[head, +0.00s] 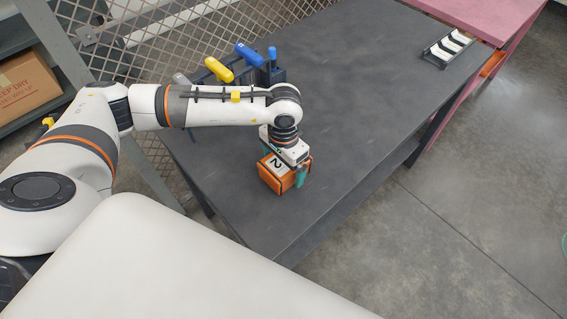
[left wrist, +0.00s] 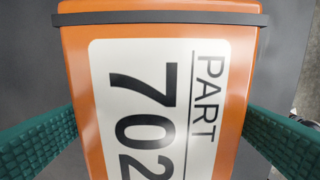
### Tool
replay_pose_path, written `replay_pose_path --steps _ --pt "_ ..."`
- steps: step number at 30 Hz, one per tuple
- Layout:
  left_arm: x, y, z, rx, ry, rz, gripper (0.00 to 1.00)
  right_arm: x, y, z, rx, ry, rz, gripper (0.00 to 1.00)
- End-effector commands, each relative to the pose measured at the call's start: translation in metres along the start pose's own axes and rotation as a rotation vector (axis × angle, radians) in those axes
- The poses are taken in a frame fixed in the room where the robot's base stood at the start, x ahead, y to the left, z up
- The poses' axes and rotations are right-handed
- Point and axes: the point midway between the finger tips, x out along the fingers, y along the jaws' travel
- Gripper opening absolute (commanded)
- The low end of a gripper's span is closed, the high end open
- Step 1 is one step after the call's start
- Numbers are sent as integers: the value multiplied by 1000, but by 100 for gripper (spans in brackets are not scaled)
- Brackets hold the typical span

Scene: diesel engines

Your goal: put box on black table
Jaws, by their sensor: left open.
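The orange box (head: 272,181) sits on the black table (head: 350,85) near its front edge. It has a white label on top, and in the left wrist view the box (left wrist: 160,100) shows "PART 702" on that label and a dark band at its far end. My left gripper (head: 285,170) is above the box, pointing down. Its teal fingers (left wrist: 160,140) stand on either side of the box, open, with a gap visible at least at their far ends. My right gripper is not in view.
A dark holder (head: 262,76) with yellow- and blue-handled tools stands at the table's back left. A black rack with white pieces (head: 449,47) lies at the far right end. A pink table (head: 475,14) is beyond. A mesh fence (head: 190,35) runs behind. The table's middle is clear.

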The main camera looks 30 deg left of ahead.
Motion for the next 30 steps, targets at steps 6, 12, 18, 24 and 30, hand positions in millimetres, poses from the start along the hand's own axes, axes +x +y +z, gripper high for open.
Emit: replay_pose_path --steps 6,12,18,24,30 --pt "-42 1 2 2 -10 2 94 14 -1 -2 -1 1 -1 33" --pt "-83 0 1 1 -7 2 94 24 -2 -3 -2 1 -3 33" --pt "-109 0 0 1 -4 1 94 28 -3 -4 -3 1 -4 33" --pt "-115 0 0 0 -2 1 94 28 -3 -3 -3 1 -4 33" --pt "-114 0 0 0 -2 0 94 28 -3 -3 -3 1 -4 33"
